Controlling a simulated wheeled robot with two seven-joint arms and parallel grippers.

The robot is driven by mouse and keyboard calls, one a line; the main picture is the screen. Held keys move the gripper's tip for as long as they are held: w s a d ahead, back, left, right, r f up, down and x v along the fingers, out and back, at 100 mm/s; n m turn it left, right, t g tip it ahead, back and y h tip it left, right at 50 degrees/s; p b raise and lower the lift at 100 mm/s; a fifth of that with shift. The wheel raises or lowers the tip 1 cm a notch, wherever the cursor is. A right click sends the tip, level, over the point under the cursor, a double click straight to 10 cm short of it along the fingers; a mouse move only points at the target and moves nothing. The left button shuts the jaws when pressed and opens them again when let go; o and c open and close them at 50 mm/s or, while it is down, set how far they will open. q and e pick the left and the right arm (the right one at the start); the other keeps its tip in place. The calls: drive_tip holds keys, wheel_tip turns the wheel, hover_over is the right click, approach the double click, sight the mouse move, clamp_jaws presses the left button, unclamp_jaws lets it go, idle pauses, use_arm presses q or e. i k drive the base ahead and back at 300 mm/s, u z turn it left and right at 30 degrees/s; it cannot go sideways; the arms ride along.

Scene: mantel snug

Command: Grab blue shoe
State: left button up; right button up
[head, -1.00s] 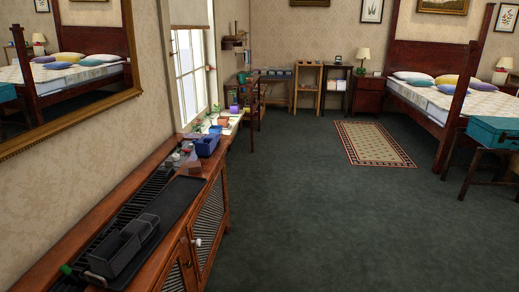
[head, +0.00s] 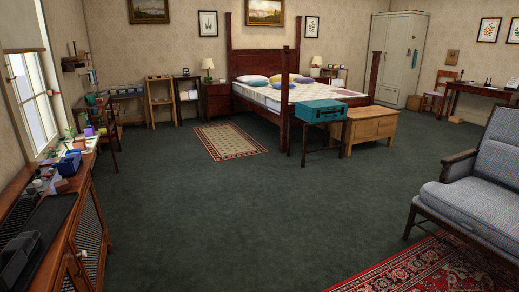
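I see no blue shoe that I can make out in the head view. Neither of my grippers shows in the picture. A small blue bin (head: 70,164) stands on the long wooden cabinet at the left, but it does not look like a shoe. A teal case (head: 320,111) sits on a dark stand at the foot of the bed.
The wooden cabinet (head: 62,247) runs along the left wall. A bed (head: 262,91) and a wooden chest (head: 370,129) stand at the back. A grey sofa (head: 477,185) and a red rug (head: 425,268) are at the right. The green carpet (head: 215,225) in the middle is clear.

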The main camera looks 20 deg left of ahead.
sight(67, 167)
drive_tip(key=u, duration=0.2)
drive_tip(key=i, duration=2.9)
drive_tip(key=u, duration=1.45)
drive_tip(key=i, duration=1.4)
drive_tip(key=u, duration=2.25)
drive_tip(key=i, duration=1.35)
drive_tip(key=u, duration=0.4)
